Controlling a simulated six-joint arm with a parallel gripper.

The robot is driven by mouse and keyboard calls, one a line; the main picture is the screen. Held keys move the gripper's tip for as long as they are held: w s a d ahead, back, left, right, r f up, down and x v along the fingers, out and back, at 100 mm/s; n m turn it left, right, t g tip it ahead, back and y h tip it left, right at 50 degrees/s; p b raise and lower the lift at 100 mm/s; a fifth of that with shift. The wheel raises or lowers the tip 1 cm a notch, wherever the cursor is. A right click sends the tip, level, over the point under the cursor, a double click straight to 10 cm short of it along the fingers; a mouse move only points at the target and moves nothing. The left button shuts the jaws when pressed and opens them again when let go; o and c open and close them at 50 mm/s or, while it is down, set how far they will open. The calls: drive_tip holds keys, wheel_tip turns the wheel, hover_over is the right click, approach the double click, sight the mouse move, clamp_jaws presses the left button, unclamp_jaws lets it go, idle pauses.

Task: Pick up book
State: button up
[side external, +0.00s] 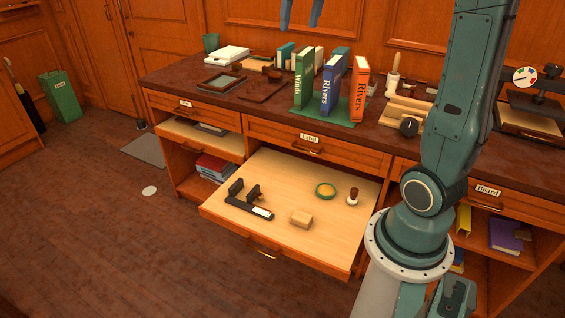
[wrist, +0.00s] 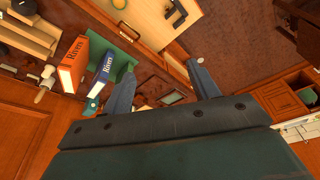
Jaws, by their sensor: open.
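Three books stand upright on a green mat (side external: 345,116) on the desk top. In the side external view they are the green "Winds" book (side external: 303,80), the blue "Rivers" book (side external: 329,88) and the orange "Rivers" book (side external: 360,90). In the wrist view the orange book (wrist: 72,66) and the blue book (wrist: 102,68) show left of my gripper. My gripper (side external: 301,14) is open and empty, high above the desk behind the books. Its two fingers also show in the wrist view (wrist: 163,68).
More books (side external: 285,53) stand behind the row. A white box (side external: 227,54) and dark trays (side external: 222,82) lie left, a wooden stand (side external: 407,110) right. An open drawer (side external: 330,245) holds a stamp, a wooden block and a green-rimmed dish. Air around my gripper looks clear.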

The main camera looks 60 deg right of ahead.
drive_tip(key=w+d+m, duration=0.2)
drive_tip(key=d, duration=0.9)
drive_tip(key=m+g+y, duration=0.1)
drive_tip(key=m+g, duration=0.2)
drive_tip(key=m, duration=0.2)
hover_over(363, 63)
wheel_tip(363, 63, down, 11)
drive_tip(key=shift+s+a+r, duration=0.1)
drive_tip(key=shift+a+r, duration=0.05)
drive_tip(key=shift+r, duration=0.05)
drive_tip(key=shift+f, duration=0.15)
drive_tip(key=shift+f, duration=4.15)
drive_tip(key=shift+f, duration=0.1)
drive_tip(key=shift+f, duration=2.5)
